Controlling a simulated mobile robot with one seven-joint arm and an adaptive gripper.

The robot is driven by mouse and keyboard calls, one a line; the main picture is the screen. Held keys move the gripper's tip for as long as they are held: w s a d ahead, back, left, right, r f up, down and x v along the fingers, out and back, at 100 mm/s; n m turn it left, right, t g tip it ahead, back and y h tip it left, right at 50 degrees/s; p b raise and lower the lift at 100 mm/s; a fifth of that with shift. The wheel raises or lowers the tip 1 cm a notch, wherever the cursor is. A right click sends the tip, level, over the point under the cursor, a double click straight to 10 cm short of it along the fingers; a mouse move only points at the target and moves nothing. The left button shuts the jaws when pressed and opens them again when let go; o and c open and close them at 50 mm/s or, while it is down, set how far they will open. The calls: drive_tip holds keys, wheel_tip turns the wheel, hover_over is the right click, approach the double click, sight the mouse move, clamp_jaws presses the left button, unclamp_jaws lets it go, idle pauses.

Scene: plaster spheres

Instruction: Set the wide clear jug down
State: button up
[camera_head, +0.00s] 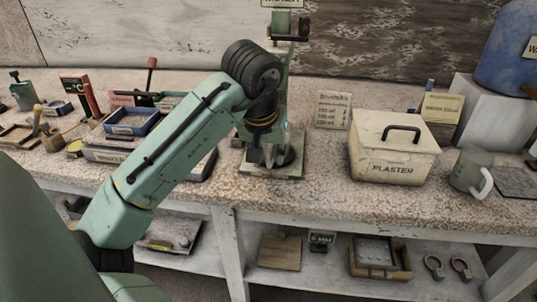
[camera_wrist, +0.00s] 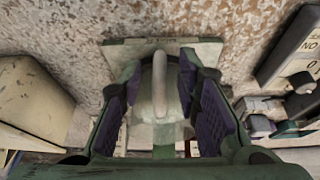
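The wide clear jug (camera_wrist: 141,135) shows in the wrist view as a pale, see-through body with a whitish upright handle (camera_wrist: 160,85) facing the camera. My gripper (camera_wrist: 160,72) has its two purple-padded fingers on either side of the jug, and they appear to press on its sides. In the head view my gripper (camera_head: 270,158) points down over the green stand's base plate (camera_head: 272,172). The jug is mostly hidden there behind the dark fingers. I cannot tell whether its bottom touches the plate.
A cream plaster bin (camera_head: 388,150) stands right of the stand, with a grey-green jug (camera_head: 470,169) with a white handle beyond it. Trays and tools, including a blue tray (camera_head: 132,120), crowd the left. The speckled bench (camera_head: 330,195) is clear in front.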

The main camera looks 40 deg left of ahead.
drive_tip(key=b+v, duration=0.1)
drive_tip(key=v, duration=1)
drive_tip(key=shift+r, duration=0.3)
drive_tip(key=shift+s, duration=0.1)
drive_tip(key=shift+c, duration=0.4)
